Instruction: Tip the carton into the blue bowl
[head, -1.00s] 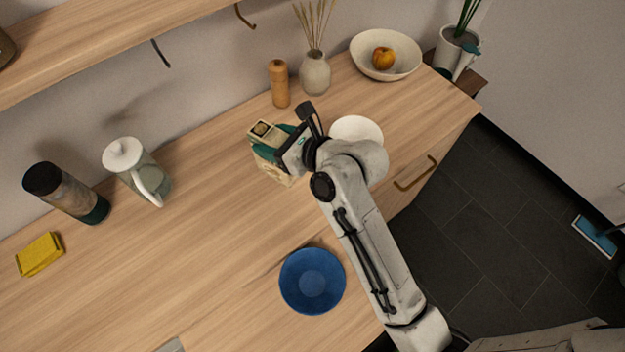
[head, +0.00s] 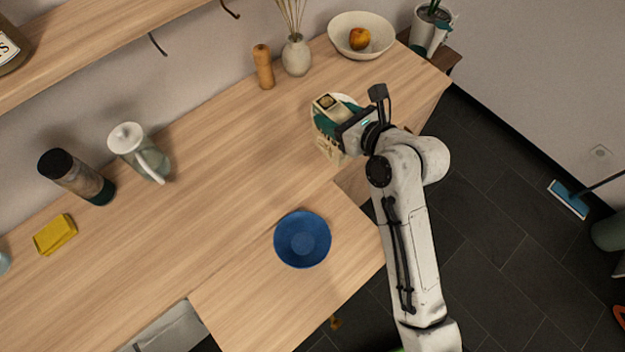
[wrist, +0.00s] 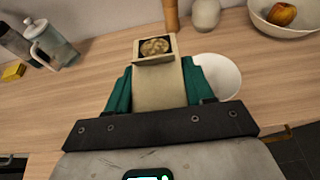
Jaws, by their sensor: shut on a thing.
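The blue bowl (head: 302,239) sits on the counter's front part, below and left of the carton in the head view. The bowl's inside looks empty. The carton looks roughly upright.
A white plate or bowl (wrist: 218,77) lies behind the carton. At the back stand a wooden mill (head: 263,67), a reed vase (head: 297,56) and a fruit bowl (head: 345,45). A pitcher (head: 138,152), a dark flask (head: 75,175) and a yellow sponge (head: 55,234) are at left. The middle counter is clear.

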